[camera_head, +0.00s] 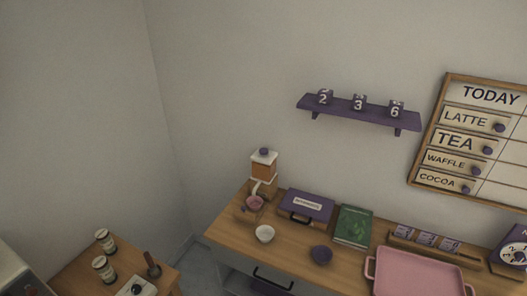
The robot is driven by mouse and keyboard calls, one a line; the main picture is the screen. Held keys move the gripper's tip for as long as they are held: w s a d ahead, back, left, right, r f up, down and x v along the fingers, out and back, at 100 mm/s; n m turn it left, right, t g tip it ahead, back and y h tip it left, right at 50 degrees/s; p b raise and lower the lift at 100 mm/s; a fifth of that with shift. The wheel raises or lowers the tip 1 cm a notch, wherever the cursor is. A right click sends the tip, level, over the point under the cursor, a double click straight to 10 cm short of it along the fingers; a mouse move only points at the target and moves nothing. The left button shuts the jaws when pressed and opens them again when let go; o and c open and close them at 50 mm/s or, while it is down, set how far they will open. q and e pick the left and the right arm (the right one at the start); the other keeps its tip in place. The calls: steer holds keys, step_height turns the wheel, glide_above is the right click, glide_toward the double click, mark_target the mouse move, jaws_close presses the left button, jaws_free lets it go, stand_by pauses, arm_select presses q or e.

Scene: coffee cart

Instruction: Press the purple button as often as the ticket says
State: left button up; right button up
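A small dispenser (264,177) stands at the back left of the wooden counter, with an amber body and a white top. A small purple round piece (264,151) sits on that top; I cannot tell whether it is the button. A pinkish round part (254,202) is in front of the dispenser. Several small purple and white cards (426,238) stand in a wooden rack; I cannot tell whether one is the ticket, and no count can be read on them. Neither of my grippers is in view.
The counter (228,226) holds a white cup (265,234), purple bowl (321,254), purple box (306,205), green book (353,225), pink tray (420,272) and dial (516,253). Numbered mugs stand on a purple shelf (350,112). A menu board (452,133) hangs right. Jars stand on the left table (75,274).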

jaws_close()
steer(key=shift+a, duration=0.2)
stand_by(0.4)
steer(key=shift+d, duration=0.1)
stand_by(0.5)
